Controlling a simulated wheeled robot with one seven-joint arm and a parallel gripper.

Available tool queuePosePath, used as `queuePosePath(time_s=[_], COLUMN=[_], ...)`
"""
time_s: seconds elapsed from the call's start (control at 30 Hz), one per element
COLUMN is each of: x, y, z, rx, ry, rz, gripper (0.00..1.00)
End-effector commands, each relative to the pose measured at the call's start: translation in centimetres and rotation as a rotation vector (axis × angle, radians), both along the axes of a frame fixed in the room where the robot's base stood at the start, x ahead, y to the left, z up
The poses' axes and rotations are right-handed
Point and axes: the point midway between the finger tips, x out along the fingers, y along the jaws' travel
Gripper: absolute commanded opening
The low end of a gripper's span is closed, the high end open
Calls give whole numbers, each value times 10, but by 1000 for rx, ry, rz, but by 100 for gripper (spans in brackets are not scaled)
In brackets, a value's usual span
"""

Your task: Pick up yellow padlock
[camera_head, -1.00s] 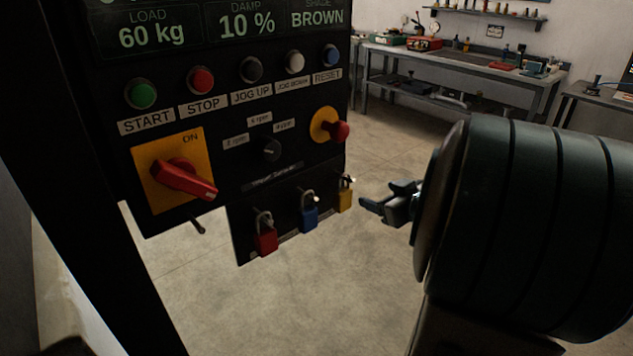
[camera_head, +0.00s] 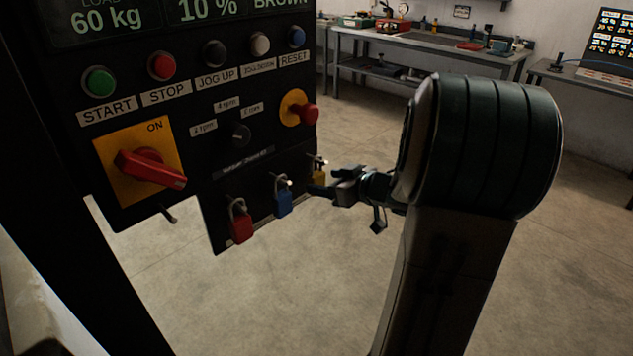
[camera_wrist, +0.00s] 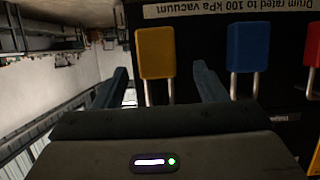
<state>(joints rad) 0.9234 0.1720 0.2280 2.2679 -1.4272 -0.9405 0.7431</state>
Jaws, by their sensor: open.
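The yellow padlock (camera_head: 319,178) hangs from a peg at the right end of the panel's lower plate, partly hidden behind my gripper in the head view. In the wrist view the yellow padlock (camera_wrist: 155,53) shows clearly, its shackle reaching down between my fingers. My gripper (camera_head: 322,187) is open beside the padlock, with one finger on each side of the shackle in the wrist view (camera_wrist: 164,78). I cannot tell whether a finger touches it.
A blue padlock (camera_head: 283,197) hangs just left of the yellow one, close to one finger. A red padlock (camera_head: 240,222) hangs further left. The black control panel (camera_head: 225,165) carries a red rotary switch (camera_head: 150,168) and a red knob (camera_head: 309,113). Open floor lies right.

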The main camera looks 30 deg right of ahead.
Motion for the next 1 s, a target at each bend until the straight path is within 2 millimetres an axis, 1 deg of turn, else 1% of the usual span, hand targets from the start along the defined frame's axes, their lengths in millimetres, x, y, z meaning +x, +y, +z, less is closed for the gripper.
queuePosePath(time_s=[0.13,0.3,0.57,0.67,0.7,0.77,1.0], x=[23,39,41,41,41,41,41], y=[5,12,12,12,12,12,12], z=[-6,-13,-13,-13,-13,-13,-13], rx=[3,2,0,0,1,0,0], ry=[1,1,1,1,1,1,0], rz=[2,2,1,1,1,1,0], gripper=[65,65,65,40,29,14,14])
